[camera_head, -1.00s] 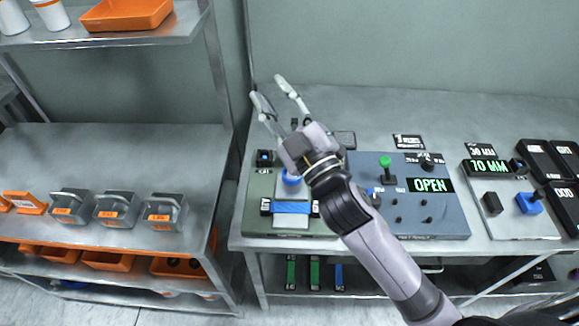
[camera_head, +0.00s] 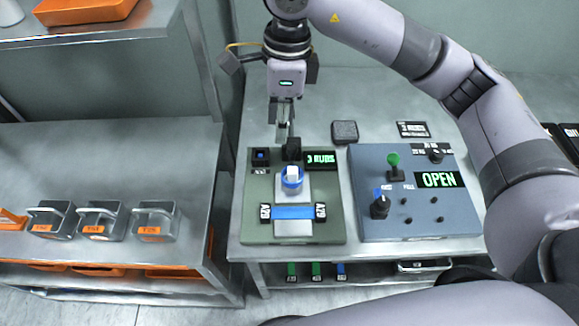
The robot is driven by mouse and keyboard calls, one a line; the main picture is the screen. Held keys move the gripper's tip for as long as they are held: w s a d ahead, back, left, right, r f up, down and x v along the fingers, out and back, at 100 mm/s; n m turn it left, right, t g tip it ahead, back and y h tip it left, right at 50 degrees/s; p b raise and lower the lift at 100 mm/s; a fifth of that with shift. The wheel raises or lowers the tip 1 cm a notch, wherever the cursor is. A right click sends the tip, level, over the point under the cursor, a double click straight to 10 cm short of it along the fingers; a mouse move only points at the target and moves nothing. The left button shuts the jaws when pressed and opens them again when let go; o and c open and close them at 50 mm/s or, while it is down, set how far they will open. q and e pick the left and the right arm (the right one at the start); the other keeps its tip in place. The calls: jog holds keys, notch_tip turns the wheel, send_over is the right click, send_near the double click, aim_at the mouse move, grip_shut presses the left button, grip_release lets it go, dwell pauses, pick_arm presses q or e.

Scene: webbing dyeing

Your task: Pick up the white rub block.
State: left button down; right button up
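The white rub block (camera_head: 292,172) sits in a round blue holder (camera_head: 291,185) on the green panel. My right gripper (camera_head: 284,140) points down just behind the holder, near the back edge of the green panel (camera_head: 330,231). Its fingers are seen nearly edge-on, so their opening does not show. A dark piece (camera_head: 292,149) overlaps the fingertips in the picture; I cannot tell whether they touch it. The white block appears apart from the gripper. My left gripper is not in view.
A blue strip (camera_head: 292,212) lies across the green panel in front of the block. A "3 RUBS" display (camera_head: 320,160) is right of the gripper. A blue-grey panel (camera_head: 455,224) with knobs and an "OPEN" display (camera_head: 440,180) stands to the right. A dark pad (camera_head: 344,131) lies behind.

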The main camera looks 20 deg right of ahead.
jog(key=d, duration=0.2)
jog(key=h+p, duration=0.1)
jog(key=p, duration=0.2)
send_over(292, 169)
jog(key=f, duration=1.1)
jog(key=shift+s+a, duration=0.15)
jog(key=shift+s, duration=0.05)
jog(key=shift+f+p, duration=0.35)
jog(key=shift+f, duration=0.2)
jog(key=f+p, duration=0.1)
jog(key=f, duration=0.2)
jog(key=shift+w+d+f+p, duration=0.1)
jog(key=shift+d+f+p, duration=0.1)
jog(key=shift+f+p, duration=0.15)
jog(key=shift+f, duration=0.4)
grip_shut()
